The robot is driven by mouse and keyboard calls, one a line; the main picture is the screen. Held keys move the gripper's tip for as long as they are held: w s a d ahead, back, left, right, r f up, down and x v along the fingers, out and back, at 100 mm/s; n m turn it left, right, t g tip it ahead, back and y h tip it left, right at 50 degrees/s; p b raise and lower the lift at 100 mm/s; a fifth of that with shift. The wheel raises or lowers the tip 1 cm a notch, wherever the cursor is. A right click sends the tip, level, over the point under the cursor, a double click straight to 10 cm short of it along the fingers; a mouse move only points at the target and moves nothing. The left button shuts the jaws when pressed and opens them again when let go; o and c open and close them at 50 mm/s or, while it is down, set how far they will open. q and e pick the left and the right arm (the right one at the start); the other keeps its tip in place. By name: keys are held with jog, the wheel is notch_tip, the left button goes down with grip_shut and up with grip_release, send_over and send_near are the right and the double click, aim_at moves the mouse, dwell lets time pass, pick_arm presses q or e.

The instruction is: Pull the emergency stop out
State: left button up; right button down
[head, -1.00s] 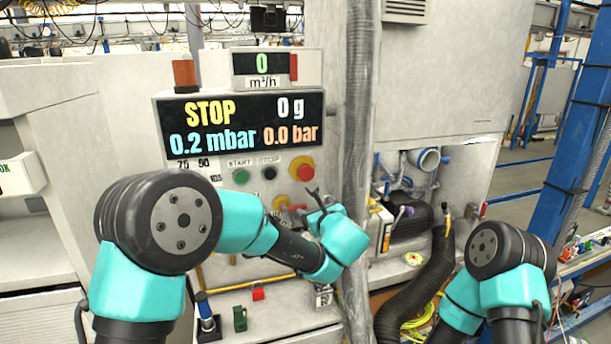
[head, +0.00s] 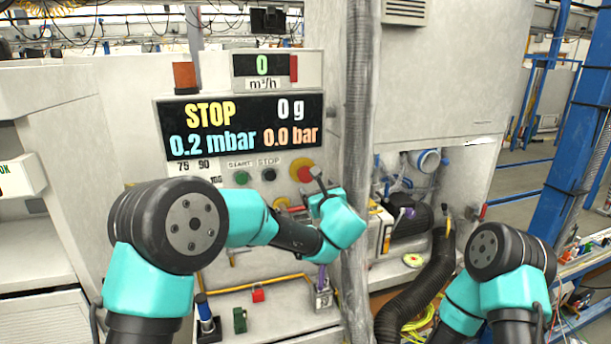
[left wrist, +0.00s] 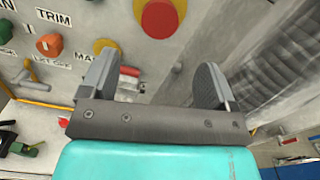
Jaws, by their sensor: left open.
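The emergency stop is a red round button on a yellow ring (head: 302,169), on the control panel right of the STOP button. My right gripper is out of view; only my right arm links show.
A grey vertical hose (head: 357,110) runs close to the right of my left gripper. A green button (head: 241,178) and a black STOP button (head: 269,174) sit left of the emergency stop. An orange knob (left wrist: 49,44) shows on the panel.

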aim_at(307, 175)
pick_arm(q)
jog(key=x, duration=1.2)
jog(key=shift+c, duration=0.2)
